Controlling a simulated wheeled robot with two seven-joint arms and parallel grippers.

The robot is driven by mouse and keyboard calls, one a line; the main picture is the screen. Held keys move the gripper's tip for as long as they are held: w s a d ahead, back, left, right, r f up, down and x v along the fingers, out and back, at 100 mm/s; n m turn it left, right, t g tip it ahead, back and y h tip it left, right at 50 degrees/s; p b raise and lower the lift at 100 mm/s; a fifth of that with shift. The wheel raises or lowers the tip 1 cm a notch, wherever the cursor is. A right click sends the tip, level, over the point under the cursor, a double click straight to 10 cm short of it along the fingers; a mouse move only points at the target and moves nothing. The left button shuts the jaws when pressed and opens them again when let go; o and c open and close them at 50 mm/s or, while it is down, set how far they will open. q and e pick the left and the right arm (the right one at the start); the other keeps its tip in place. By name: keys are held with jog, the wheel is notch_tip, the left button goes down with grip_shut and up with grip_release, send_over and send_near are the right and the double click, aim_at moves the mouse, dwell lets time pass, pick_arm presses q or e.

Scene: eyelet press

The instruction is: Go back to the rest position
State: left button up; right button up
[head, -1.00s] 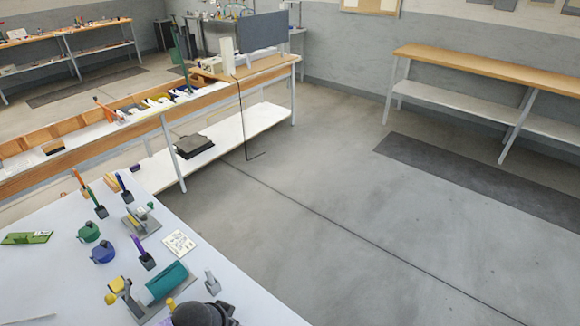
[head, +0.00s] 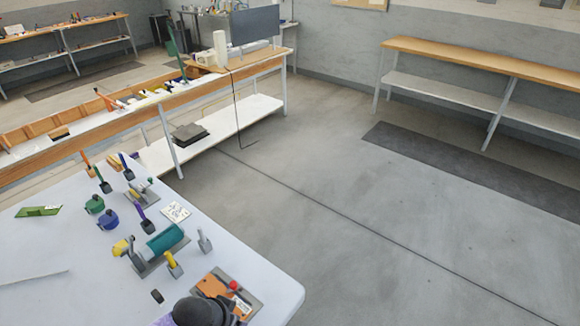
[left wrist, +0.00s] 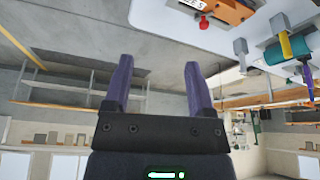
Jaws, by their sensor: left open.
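My left gripper (left wrist: 158,85) shows in the left wrist view with its two purple fingers spread and nothing between them. In the head view a dark rounded part of my arm is at the bottom edge, over the near part of the white table (head: 262,292). The gripper's fingers cannot be made out clearly there. The orange fixture with a red knob (head: 211,285) lies beside that arm part, partly hidden by it. It also shows at the top of the left wrist view (left wrist: 232,10), apart from the fingers. My right gripper is in neither view.
A teal cylinder device (head: 165,241), a yellow-handled tool (head: 173,264), a grey tool (head: 204,241), a white card (head: 175,212) and a green piece (head: 38,211) are on the table. A wooden workbench (head: 165,105) stands behind. Floor to the right is clear.

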pick_arm(q)
jog(key=s+d+r+h, duration=0.1)
jog(key=s+d+r, duration=0.4)
jog(key=s, duration=0.1)
jog(key=s+a+r+n+y+b, duration=0.1)
jog(key=s+a+r+n+y, duration=0.25)
jog(key=s+a, duration=0.5)
notch_tip(320, 180, down, 28)
jog(key=s+m+g+b, duration=0.1)
jog(key=s+g+b, duration=0.1)
jog(key=b, duration=1)
jog(key=s+a+f+b, duration=0.1)
jog(key=s+f+b, duration=0.5)
jog(key=f, duration=0.6)
jog(key=s+a+f+g+b, duration=0.1)
jog(key=s+f+b, duration=0.5)
jog(key=f, duration=0.6)
jog(key=shift+s+f+g+b, duration=0.15)
jog(key=shift+s+g+b, duration=0.15)
jog(key=shift+s, duration=0.85)
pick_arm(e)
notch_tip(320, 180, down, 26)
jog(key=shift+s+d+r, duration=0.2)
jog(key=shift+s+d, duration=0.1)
